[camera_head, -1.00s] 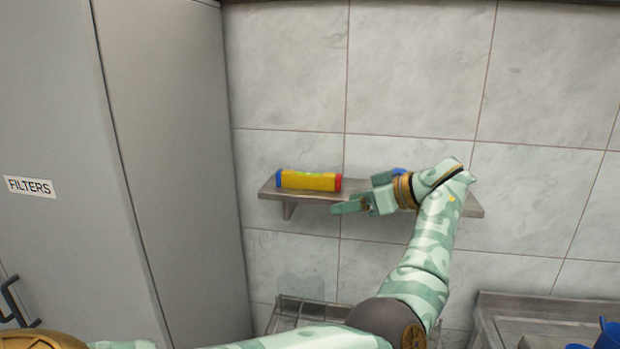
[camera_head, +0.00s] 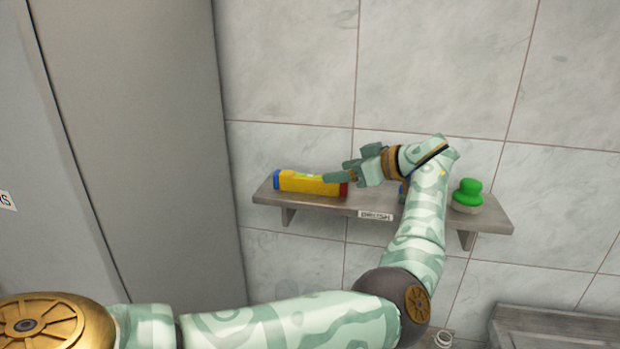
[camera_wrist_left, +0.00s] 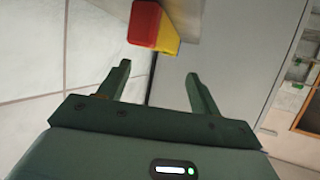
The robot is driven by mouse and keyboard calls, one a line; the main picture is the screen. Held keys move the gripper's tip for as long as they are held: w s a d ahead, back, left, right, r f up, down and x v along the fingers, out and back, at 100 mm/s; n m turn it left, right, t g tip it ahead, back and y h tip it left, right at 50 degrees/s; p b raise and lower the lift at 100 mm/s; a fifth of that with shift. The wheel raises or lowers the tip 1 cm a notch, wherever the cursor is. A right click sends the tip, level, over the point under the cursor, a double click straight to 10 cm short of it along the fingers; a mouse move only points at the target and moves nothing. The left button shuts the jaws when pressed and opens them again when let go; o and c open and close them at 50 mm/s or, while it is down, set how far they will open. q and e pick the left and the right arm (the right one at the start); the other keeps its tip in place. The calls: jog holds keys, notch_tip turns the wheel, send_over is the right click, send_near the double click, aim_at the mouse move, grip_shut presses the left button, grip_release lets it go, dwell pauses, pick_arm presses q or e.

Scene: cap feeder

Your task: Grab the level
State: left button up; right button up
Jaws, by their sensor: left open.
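The level (camera_head: 308,183) is a yellow bar with a blue left end and a red right end, lying along the left part of the shelf (camera_head: 390,204). My left gripper (camera_head: 344,172) is open at the level's red end, with its fingers pointing left and partly covering that end. In the left wrist view the level's red end (camera_wrist_left: 145,24) is ahead of the two spread fingers (camera_wrist_left: 158,70), with nothing between them. My right gripper is not in view.
A green-topped object (camera_head: 467,194) stands on the shelf's right part. A tall grey cabinet (camera_head: 130,150) stands at left, and a tiled wall (camera_head: 290,70) is behind.

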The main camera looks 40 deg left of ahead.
aim_at(314, 176)
pick_arm(q)
jog(key=shift+x, duration=1.05)
jog(key=p+x, duration=0.2)
jog(key=x, duration=0.3)
jog(key=shift+a+f, duration=0.2)
jog(key=shift+a, duration=0.05)
jog(key=shift+d, duration=0.2)
jog(key=shift+c, duration=0.6)
grip_shut()
